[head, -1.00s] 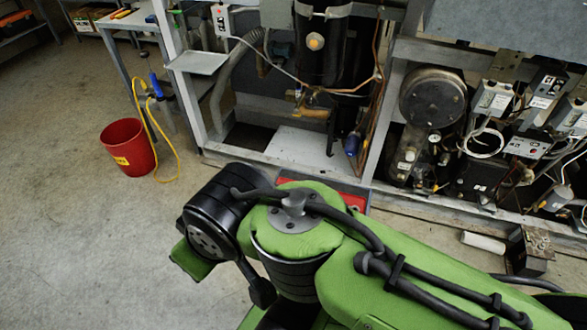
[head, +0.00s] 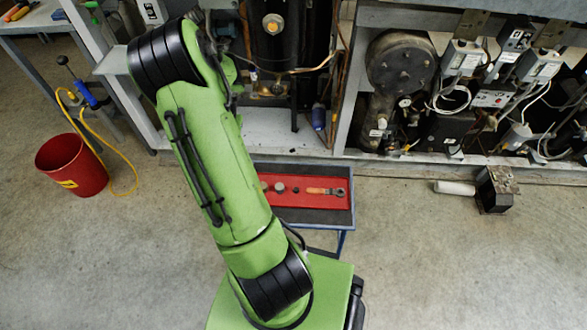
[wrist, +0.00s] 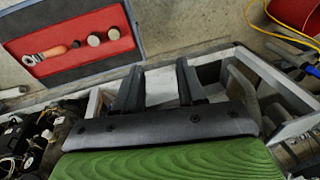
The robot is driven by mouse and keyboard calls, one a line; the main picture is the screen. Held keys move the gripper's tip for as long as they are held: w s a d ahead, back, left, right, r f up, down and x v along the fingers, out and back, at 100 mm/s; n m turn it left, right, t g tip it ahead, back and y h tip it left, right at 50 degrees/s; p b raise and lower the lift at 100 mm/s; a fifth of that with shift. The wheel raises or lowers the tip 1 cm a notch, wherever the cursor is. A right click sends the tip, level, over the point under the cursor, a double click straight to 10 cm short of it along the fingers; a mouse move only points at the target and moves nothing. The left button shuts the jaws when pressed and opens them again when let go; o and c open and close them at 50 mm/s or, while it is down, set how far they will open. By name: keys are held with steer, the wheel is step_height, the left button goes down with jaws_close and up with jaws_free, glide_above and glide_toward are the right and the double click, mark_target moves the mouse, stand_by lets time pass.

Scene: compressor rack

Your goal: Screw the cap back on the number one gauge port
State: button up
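My gripper (wrist: 160,72) shows in the wrist view with its two dark fingers apart and nothing between them. In the head view my arm hides it. Round caps of differing size lie on the red mat of a small tray stand; the large cap (wrist: 114,34) and the grey cap (wrist: 94,40) lie beside a small dark one (wrist: 76,44). In the head view a grey cap (head: 279,188) shows just right of my arm. My gripper is apart from the caps. The number one gauge port cannot be picked out; my arm covers part of the rack.
An orange-handled wrench (head: 326,191) lies on the red mat (head: 310,203). The dark compressor (head: 401,68) and wired boxes fill the rack at right. A red bucket (head: 72,165) stands on the floor at left.

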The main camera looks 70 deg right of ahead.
steer(key=s+d+f+m+g, duration=0.25)
steer(key=s+d+f, duration=0.35)
steer(key=s+f, duration=0.35)
steer(key=m+p, duration=0.1)
steer(key=m, duration=0.2)
glide_above(296, 189)
step_height(296, 189, down, 9)
steer(key=shift+y, duration=0.3)
step_height(296, 189, down, 8)
steer(key=b, duration=0.3)
steer(key=shift+f+b, duration=0.15)
steer(key=shift+b, duration=0.25)
steer(key=shift+f, duration=0.55)
jaws_close()
